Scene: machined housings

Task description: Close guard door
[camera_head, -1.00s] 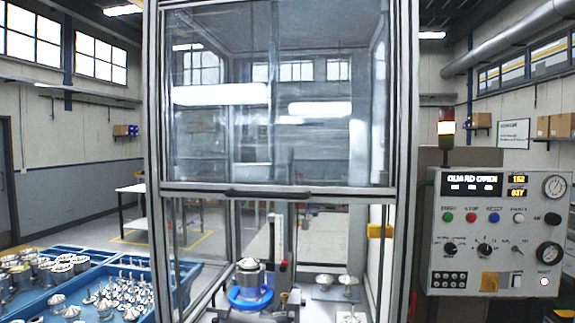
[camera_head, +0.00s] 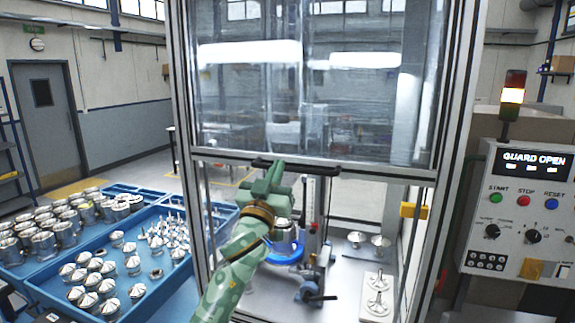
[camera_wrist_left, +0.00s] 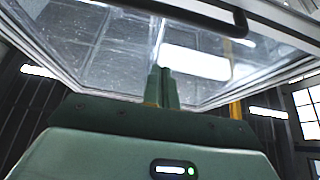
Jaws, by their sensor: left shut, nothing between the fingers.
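The guard door (camera_head: 300,110) is a clear framed panel in the upper part of the machine enclosure, with an open gap below it. A black bar handle (camera_head: 318,168) runs along its bottom rail. The handle also shows at the top of the left wrist view (camera_wrist_left: 241,22). My green left gripper (camera_head: 272,168) is in front of the handle's left part and hides some of it. In the left wrist view its fingers (camera_wrist_left: 161,84) are together and empty, apart from the handle in the picture. I cannot tell whether they touch the door. My right gripper is not in view.
Below the door, a blue ring fixture (camera_head: 285,255) holds a metal housing. A control box (camera_head: 520,210) at right reads "GUARD OPEN". Blue trays (camera_head: 95,250) of metal parts stand at left. The enclosure's metal posts flank the opening.

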